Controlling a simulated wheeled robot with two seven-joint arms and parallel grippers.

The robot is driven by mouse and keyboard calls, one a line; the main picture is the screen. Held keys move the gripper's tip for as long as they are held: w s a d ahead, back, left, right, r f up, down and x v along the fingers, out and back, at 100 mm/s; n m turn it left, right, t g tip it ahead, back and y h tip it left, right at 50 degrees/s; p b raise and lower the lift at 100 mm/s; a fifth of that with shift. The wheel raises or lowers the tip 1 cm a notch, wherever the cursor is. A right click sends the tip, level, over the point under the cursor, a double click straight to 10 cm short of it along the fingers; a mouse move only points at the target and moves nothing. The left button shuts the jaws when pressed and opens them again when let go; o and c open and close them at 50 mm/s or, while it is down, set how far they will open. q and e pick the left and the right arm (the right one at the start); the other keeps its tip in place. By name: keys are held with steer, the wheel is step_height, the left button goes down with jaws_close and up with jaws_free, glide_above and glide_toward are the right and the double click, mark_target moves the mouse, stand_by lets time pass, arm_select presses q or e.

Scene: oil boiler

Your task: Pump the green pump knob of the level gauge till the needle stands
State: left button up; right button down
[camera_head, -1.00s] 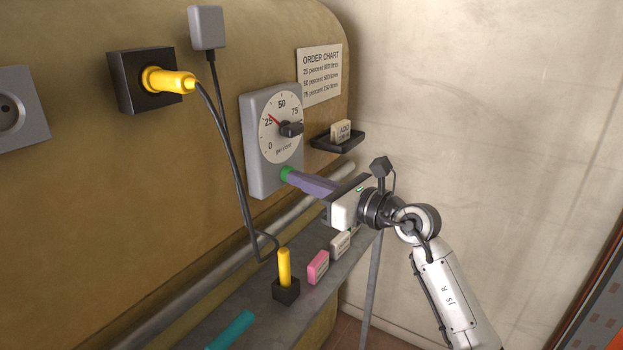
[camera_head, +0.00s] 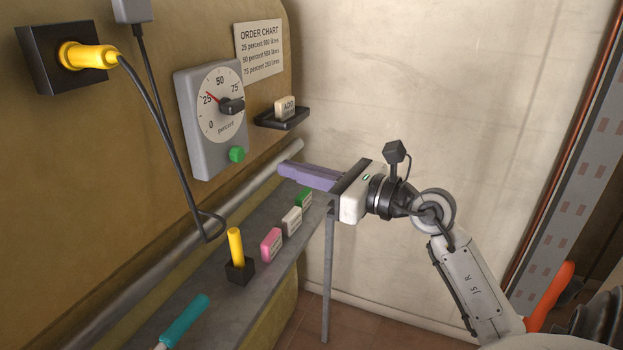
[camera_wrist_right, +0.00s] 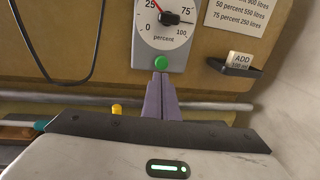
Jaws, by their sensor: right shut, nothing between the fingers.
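The level gauge (camera_head: 203,150) is a grey box on the tan tank, with a round percent dial. Its red needle (camera_head: 214,97) points close to the 25 mark. The green pump knob (camera_head: 237,154) sticks out at the gauge's lower right corner. In the right wrist view the knob (camera_wrist_right: 161,62) shows just beyond my fingertips. My right gripper (camera_head: 283,169) has purple fingers, shut and empty. It is to the right of the knob and apart from it in the head view. My left gripper is not in view.
Below the gauge runs a grey pipe (camera_head: 190,235) and a shelf with pink (camera_head: 271,244), white (camera_head: 292,221) and green (camera_head: 304,198) blocks. A yellow-handled piece (camera_head: 236,247) stands in a black holder. A cable hangs left of the gauge. A black tray (camera_head: 283,118) holds an ADD block.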

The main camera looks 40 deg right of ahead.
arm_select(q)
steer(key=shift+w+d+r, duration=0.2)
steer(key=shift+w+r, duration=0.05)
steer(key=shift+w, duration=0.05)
arm_select(e)
steer(key=v, duration=0.3)
steer(key=shift+r, duration=0.1)
arm_select(q)
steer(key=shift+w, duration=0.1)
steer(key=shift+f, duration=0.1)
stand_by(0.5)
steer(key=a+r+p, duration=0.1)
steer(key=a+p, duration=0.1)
steer(key=p, duration=0.1)
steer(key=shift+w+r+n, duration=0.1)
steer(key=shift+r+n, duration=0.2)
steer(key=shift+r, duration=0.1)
arm_select(e)
steer(key=shift+s+a, duration=0.25)
steer(key=shift+s, duration=0.5)
